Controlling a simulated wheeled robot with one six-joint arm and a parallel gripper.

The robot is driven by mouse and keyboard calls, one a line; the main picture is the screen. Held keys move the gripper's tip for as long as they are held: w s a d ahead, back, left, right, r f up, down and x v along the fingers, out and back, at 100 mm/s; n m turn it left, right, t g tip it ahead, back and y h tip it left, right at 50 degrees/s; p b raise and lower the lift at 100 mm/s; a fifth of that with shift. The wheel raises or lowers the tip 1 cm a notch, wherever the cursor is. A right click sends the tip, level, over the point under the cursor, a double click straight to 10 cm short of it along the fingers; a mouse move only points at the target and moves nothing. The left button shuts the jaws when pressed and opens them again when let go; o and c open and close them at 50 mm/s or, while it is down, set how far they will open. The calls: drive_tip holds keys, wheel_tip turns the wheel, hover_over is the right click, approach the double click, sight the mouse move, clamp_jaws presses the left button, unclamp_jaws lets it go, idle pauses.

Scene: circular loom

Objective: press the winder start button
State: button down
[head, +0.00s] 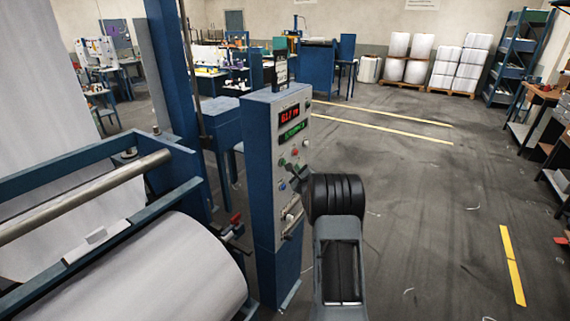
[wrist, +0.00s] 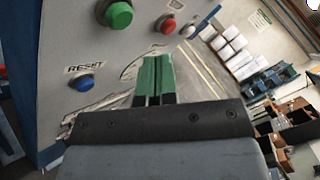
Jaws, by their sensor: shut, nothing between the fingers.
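The control post (head: 262,160) stands upright beside the roll machine, with a lit red and green display. In the wrist view its light panel (wrist: 58,40) carries a green button (wrist: 119,14), cut by the top edge, a red button (wrist: 168,26) and a blue button (wrist: 85,83) labelled RESET. No start label is readable. The green button (head: 282,162) also shows small in the head view. My gripper (wrist: 157,58) is shut and empty, its green fingers in front of the panel below the green and red buttons. I see no contact. In the head view my arm hides most of it.
A large white roll (head: 150,275) and a steel bar (head: 80,198) lie left of the post. Open floor with yellow lines (head: 380,123) spreads to the right. Wrapped pallets (head: 410,60), blue shelving (head: 515,60) and benches stand farther off.

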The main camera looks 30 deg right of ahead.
drive_tip(key=shift+w+a+b, duration=0.2)
drive_tip(key=shift+w+a, duration=0.1)
drive_tip(key=shift+w, duration=0.25)
drive_tip(key=shift+w+a+b, duration=0.2)
drive_tip(key=shift+w+a, duration=0.05)
drive_tip(key=shift+w, duration=0.3)
drive_tip(key=shift+w+a, duration=0.1)
idle(1.4)
drive_tip(key=shift+w+a+b, duration=0.15)
drive_tip(key=shift+w+b, duration=0.1)
drive_tip(key=shift+b, duration=0.2)
drive_tip(key=shift+w+a+b, duration=0.2)
drive_tip(key=shift+w+b, duration=0.1)
drive_tip(key=shift+w, duration=0.1)
idle(0.6)
drive_tip(key=shift+s, duration=0.1)
idle(0.3)
drive_tip(key=shift+s+d, duration=0.4)
drive_tip(key=shift+s, duration=0.3)
drive_tip(key=shift+s+d+b, duration=0.15)
drive_tip(key=shift+s+d, duration=0.25)
drive_tip(key=shift+s, duration=0.35)
drive_tip(key=shift+s+d+b, duration=0.15)
drive_tip(key=shift+s+d, duration=0.25)
drive_tip(key=shift+s, duration=0.3)
drive_tip(key=shift+s+d+b, duration=0.15)
drive_tip(key=shift+s+d, duration=0.25)
drive_tip(key=shift+s, duration=0.35)
